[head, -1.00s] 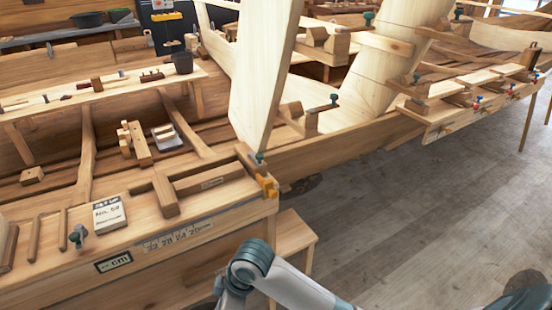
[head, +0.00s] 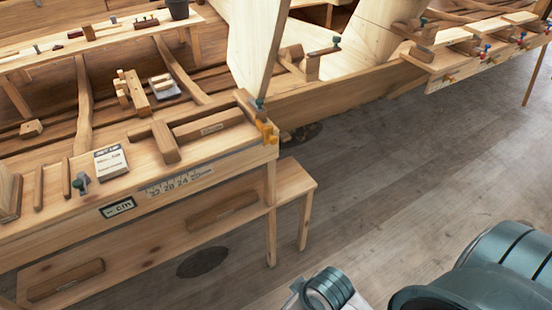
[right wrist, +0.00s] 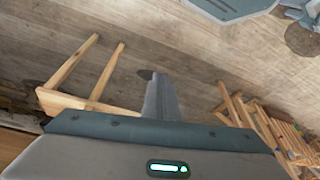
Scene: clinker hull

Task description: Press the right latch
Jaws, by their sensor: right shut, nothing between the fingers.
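I cannot single out a latch with certainty in these frames. In the head view only teal and white links of my arm show at the bottom right. My left gripper is not in view.
The wooden workbench (head: 230,150) has a lower side stool (head: 295,183) at its right end. A white box (head: 110,162) and wooden blocks lie on the bench. The hull and its planks stand behind. The wood floor (head: 400,170) to the right is clear.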

